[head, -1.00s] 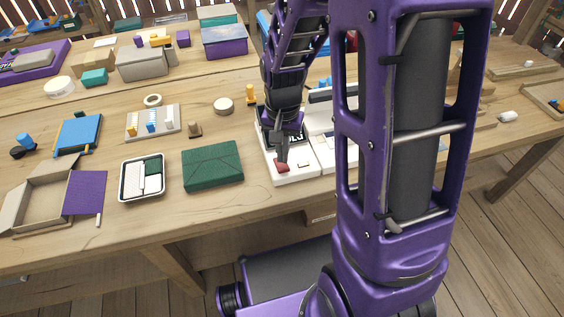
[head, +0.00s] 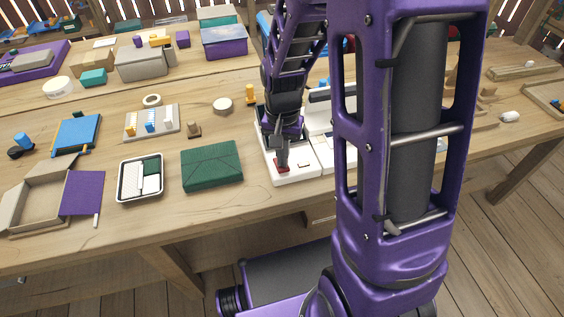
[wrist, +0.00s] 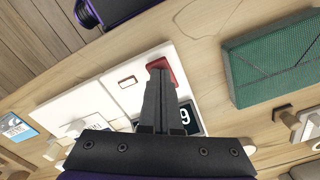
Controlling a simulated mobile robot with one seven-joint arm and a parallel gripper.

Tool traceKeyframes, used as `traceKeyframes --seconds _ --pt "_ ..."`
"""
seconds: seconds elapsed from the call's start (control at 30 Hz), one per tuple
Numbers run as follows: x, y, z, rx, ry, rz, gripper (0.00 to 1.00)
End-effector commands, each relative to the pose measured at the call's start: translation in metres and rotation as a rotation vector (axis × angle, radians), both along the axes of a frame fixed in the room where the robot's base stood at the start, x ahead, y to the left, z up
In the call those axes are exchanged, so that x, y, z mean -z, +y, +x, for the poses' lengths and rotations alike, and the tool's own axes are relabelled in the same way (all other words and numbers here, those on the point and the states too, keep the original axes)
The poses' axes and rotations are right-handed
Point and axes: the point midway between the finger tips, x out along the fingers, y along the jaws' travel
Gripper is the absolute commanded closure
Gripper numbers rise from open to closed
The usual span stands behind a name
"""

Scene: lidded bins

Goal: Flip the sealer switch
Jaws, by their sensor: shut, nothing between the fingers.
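The sealer is a white machine (head: 300,177) near the front edge of the table; its white body (wrist: 141,97) also fills the middle of the wrist view. A red rocker switch (wrist: 176,74) sits at its front corner, and a dark display with a digit 9 (wrist: 186,117) is beside it. My gripper (head: 283,166) points down with its fingers together and empty. In the wrist view its fingertips (wrist: 158,72) overlap the red switch and hide part of it. They look to be at or just touching it; I cannot tell contact for certain.
A green box (head: 212,166) lies just left of the sealer. A small red-edged label or button (wrist: 127,81) is on the sealer's white top. A white tray (head: 121,197) and an open cardboard box (head: 14,217) stand farther left.

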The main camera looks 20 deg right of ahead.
Motion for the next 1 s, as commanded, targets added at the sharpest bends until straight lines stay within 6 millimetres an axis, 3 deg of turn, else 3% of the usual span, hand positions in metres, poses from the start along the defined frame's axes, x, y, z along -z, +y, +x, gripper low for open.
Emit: traceKeyframes --seconds 0.53,1.0 --pt "0.005 0.0 0.0 0.0 0.0 0.0 1.0" --pt "-0.031 0.0 0.0 0.0 -0.001 0.0 1.0"
